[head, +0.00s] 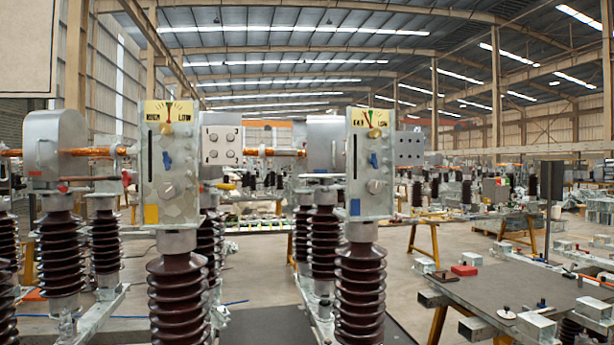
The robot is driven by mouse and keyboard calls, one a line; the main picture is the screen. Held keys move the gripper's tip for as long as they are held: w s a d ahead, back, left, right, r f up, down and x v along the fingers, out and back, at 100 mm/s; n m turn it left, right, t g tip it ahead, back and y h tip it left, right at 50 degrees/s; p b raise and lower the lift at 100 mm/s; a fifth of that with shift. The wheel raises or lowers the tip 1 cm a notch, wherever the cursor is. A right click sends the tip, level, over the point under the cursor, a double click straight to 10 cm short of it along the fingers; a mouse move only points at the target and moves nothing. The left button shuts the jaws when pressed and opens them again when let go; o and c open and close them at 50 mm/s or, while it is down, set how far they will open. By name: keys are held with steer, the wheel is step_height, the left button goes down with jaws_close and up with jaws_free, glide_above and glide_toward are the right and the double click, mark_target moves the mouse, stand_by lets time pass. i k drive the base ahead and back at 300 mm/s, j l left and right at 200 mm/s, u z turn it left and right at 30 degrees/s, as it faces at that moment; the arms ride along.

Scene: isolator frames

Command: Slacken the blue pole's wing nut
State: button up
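Two grey box heads stand on brown ribbed insulators. The right box (352,180) carries a small blue square (355,207) at its lower left, marking the blue pole. Its face has a yellow dial plate (371,117) on top, a brass knob (374,132), a vertical slot, a blue winged piece (373,160) and a grey round fitting (374,187). I cannot tell for sure which of these is the wing nut. The left box (150,190) has a similar face, with a yellow square (151,214). My gripper is not in view.
A dark-topped workbench (500,292) with small metal parts and a red block (464,270) stands at the right. More brown insulators (62,250) stand at the left. Copper-coloured rods (283,152) run between grey housings behind the boxes. Open floor (410,285) shows between the blue pole and workbench.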

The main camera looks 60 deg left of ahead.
mark_target(374, 160)
steer(key=u, duration=1.85)
